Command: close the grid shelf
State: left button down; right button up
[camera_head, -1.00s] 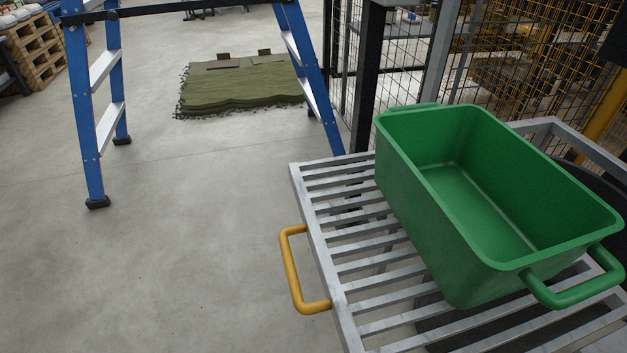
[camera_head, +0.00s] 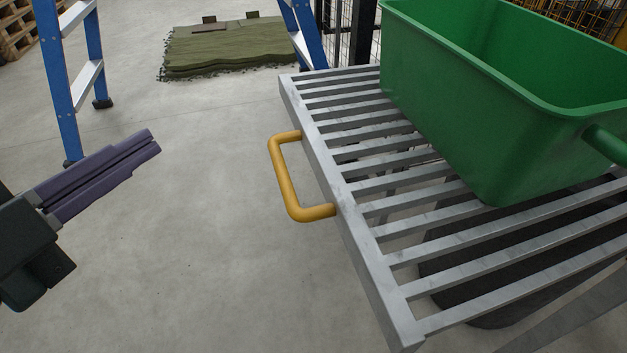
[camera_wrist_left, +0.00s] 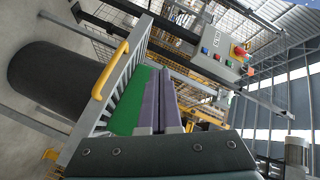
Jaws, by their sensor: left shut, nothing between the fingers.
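The grid shelf (camera_head: 345,188) is a pale metal slatted frame, in the middle and right of the head view. Its yellow handle (camera_head: 287,180) sticks out from its left edge. A green bin (camera_head: 470,110) stands on the slats. My left gripper (camera_head: 155,143) has purple fingers, shut and empty, to the left of the handle and well apart from it. In the left wrist view the fingers (camera_wrist_left: 165,95) point toward the shelf (camera_wrist_left: 85,125), with the yellow handle (camera_wrist_left: 110,70) left of them and part of the green bin (camera_wrist_left: 135,105) behind them. My right gripper is not in view.
A blue ladder (camera_head: 62,80) stands at the back left, and a stack of green turf (camera_head: 225,50) lies behind. A dark round object (camera_head: 480,265) sits under the slats. A control box with a red button (camera_wrist_left: 215,55) shows in the wrist view.

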pick_arm(q)
jog(key=s+d+f+m+g+h+b, duration=0.3)
jog(key=s+f+m+h+b, duration=0.15)
jog(key=m+h, duration=0.3)
jog(key=m+g+h+b, duration=0.2)
jog(key=m+g+h, duration=0.1)
jog(key=m+g, duration=0.5)
send_near(374, 285)
jog(key=shift+t, duration=0.6)
jog(key=b+x, duration=0.1)
jog(key=x, duration=0.1)
jog(key=b+x, duration=0.1)
jog(key=x, duration=0.4)
jog(key=shift+s+f+b, duration=0.15)
jog(key=shift+s+b, duration=0.2)
jog(key=shift+b, duration=0.05)
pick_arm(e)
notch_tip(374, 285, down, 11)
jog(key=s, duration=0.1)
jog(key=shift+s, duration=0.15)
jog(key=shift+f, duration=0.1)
